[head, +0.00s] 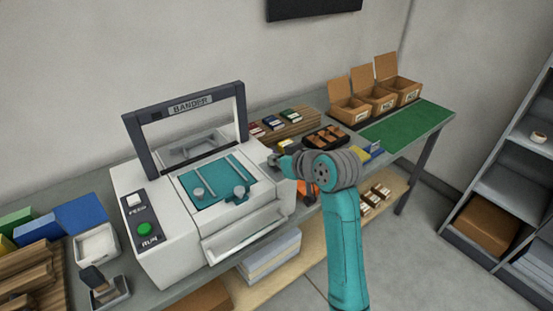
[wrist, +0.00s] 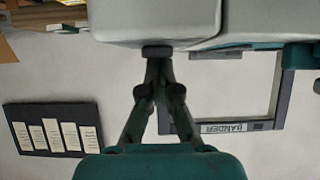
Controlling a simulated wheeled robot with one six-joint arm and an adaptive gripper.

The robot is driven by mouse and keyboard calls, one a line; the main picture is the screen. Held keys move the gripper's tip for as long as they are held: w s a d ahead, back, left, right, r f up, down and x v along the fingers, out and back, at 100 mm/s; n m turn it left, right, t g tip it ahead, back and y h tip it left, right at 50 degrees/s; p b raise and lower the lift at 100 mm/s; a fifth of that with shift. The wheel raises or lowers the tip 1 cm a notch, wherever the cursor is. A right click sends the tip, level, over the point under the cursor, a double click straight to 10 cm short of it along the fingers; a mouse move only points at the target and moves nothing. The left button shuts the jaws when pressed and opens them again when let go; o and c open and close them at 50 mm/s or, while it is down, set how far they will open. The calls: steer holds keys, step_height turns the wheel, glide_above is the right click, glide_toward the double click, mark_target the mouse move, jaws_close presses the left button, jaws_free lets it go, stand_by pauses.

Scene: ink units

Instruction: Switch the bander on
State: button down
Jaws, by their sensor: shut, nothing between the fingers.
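The bander (head: 165,225) is a white machine on the bench at left in the head view, with a dark arch (head: 190,104) lettered BANDER and a teal bed. Its dark front-left panel carries a white button or switch (head: 134,200) and a green button (head: 145,229) lettered RUN. My gripper (head: 276,161) is at the machine's right side, partly hidden by my wrist. In the wrist view my gripper (wrist: 157,52) is shut and empty, its tips at the edge of a pale grey body (wrist: 155,20); contact is unclear. The arch (wrist: 270,125) appears upside down there.
Open cardboard boxes (head: 347,105) and a green mat (head: 410,125) are along the bench to the right. A dark tray (head: 326,137) stands behind my wrist. Blue and green blocks and a white tub (head: 96,243) stand left of the bander. Shelves (head: 500,190) stand far right.

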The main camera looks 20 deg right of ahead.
steer(key=shift+s+f, duration=0.1)
steer(key=shift+f, duration=0.15)
